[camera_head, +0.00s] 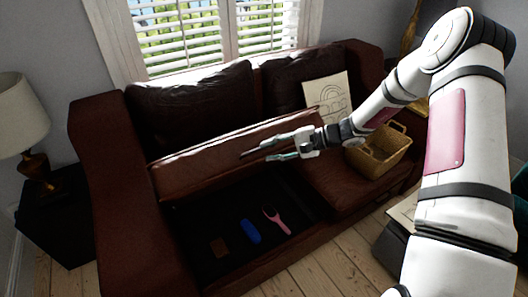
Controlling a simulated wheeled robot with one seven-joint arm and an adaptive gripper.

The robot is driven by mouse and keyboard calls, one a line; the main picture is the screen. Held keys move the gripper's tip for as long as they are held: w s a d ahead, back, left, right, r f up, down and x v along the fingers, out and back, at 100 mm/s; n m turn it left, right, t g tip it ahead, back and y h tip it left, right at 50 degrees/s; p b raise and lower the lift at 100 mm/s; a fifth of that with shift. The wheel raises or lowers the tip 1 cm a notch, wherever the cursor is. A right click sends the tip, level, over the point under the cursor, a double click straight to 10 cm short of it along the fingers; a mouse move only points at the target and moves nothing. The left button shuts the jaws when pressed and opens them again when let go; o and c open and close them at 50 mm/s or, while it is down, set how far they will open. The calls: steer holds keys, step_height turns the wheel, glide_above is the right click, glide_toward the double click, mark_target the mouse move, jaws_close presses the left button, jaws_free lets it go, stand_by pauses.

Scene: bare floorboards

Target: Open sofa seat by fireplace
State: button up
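A dark red-brown leather sofa (101,150) stands under a window. Its left seat (215,150) is raised and tilted up towards the backrest, showing a dark storage space (200,220) below. Inside lie a blue object (250,231), a pink forked object (276,220) and a small brown square (218,248). The right seat (345,185) lies flat. No fireplace shows.
A wicker basket (378,150) and a paper with a drawing (328,97) are on the sofa's right side, close to my arm. A lamp (22,115) stands on a dark side table (62,225) at left. Bare floorboards (325,265) show in front.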

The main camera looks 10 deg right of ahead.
steer(key=v, duration=0.8)
steer(key=shift+d, duration=0.25)
steer(key=shift+s+r, duration=0.1)
